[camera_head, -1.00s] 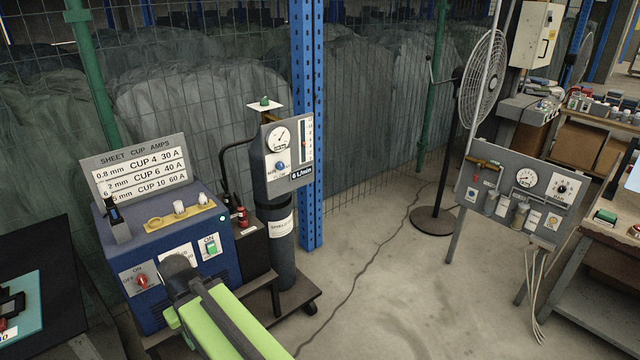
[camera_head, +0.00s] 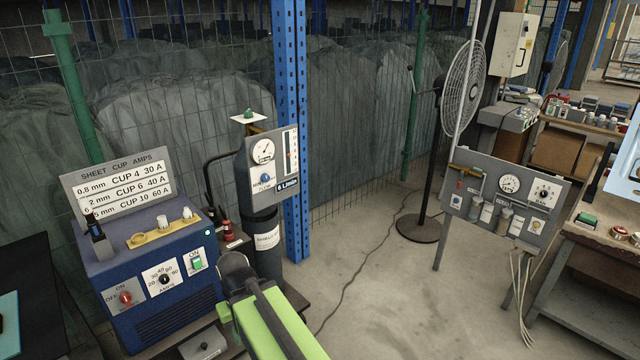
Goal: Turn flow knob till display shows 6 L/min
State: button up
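The grey flow panel (camera_head: 250,170) stands on the dark gas cylinder (camera_head: 266,228), left of the blue post. It has a round gauge (camera_head: 263,151) at the top and a blue flow knob (camera_head: 266,179) below it. A vertical flow scale (camera_head: 291,150) is on its right side. The small black display (camera_head: 287,186) beside the knob appears to read 6 L/min. My green and black arm comes up from the bottom, in front of the cylinder's foot and below the panel. My gripper's fingers do not show, and nothing of mine visibly touches the knob.
A blue welder box (camera_head: 155,290) with an amps dial and a sheet-cup-amps sign (camera_head: 118,186) stands at left. A blue post (camera_head: 291,110) rises behind the panel. A fan (camera_head: 462,90) and a gauge board (camera_head: 505,205) stand at right. Open floor lies between.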

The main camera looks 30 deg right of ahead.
aim_at(265, 177)
jog(key=z, duration=0.7)
jog(key=i, duration=0.6)
jog(key=u, duration=0.55)
jog(key=k, duration=0.1)
jog(key=u, duration=2.55)
jog(key=k, duration=1.05)
jog(key=z, duration=0.6)
jog(key=i, duration=0.45)
jog(key=u, duration=0.1)
